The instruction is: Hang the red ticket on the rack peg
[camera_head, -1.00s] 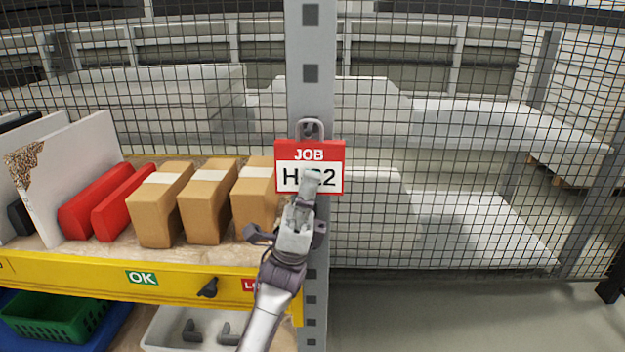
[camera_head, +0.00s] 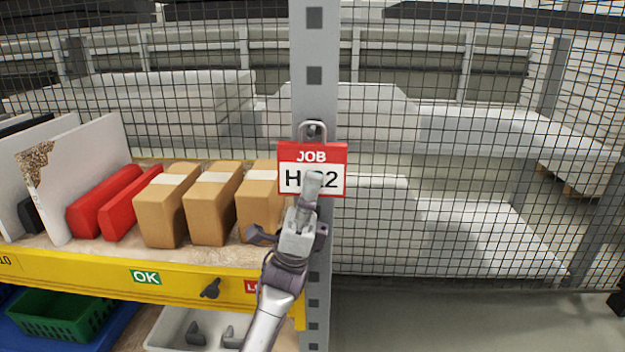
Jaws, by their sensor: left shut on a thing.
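The red ticket (camera_head: 312,152) has a red header reading "JOB" and a white field whose text is partly covered by my gripper. It hangs upright in front of the grey rack post (camera_head: 314,45). A grey loop (camera_head: 314,129) stands above its top edge, around or in front of what looks like the peg; I cannot tell whether the loop sits on the peg. My left gripper (camera_head: 311,190) is shut on the lower middle of the ticket, reaching up from below. My right gripper is not in view.
Left of the post, a yellow-edged shelf (camera_head: 90,283) carries several cardboard boxes (camera_head: 212,205), red blocks (camera_head: 104,202) and white boards (camera_head: 88,170). Below are a green basket (camera_head: 62,315) and a white bin (camera_head: 185,327). Wire mesh (camera_head: 450,120) stands behind; the floor at right is clear.

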